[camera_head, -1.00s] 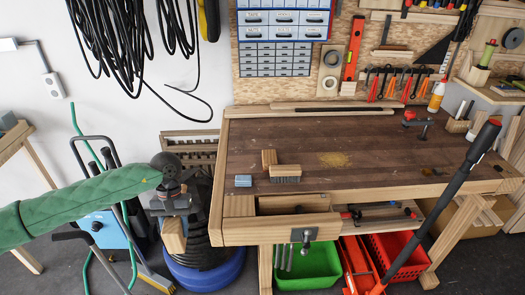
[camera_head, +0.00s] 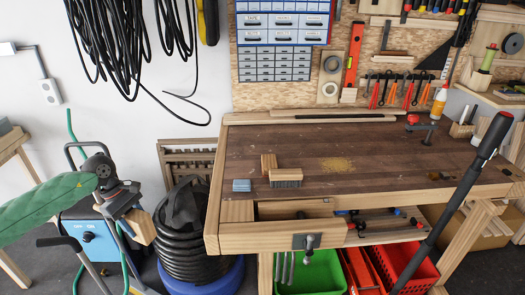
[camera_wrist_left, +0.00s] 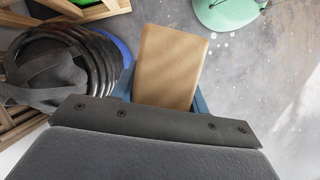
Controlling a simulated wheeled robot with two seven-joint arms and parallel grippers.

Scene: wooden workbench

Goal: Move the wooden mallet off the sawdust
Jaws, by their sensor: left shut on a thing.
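My left gripper (camera_head: 124,205) is left of the workbench, away from its top. It is shut on the wooden mallet (camera_head: 140,226), whose pale block-shaped head shows below the jaws. In the left wrist view the mallet (camera_wrist_left: 170,65) is a tan wooden block beyond the dark gripper body; its handle is hidden. The sawdust (camera_head: 337,164) is a yellowish patch on the middle of the dark bench top (camera_head: 400,160), with nothing standing on it. My right gripper is not in view.
A bench brush (camera_head: 285,179) and a small blue block (camera_head: 242,185) lie at the bench's left front. A front vise (camera_head: 306,241) sticks out. A black ribbed hose with a vacuum (camera_head: 185,235) stands between gripper and bench. A long black handle (camera_head: 460,190) rises at right.

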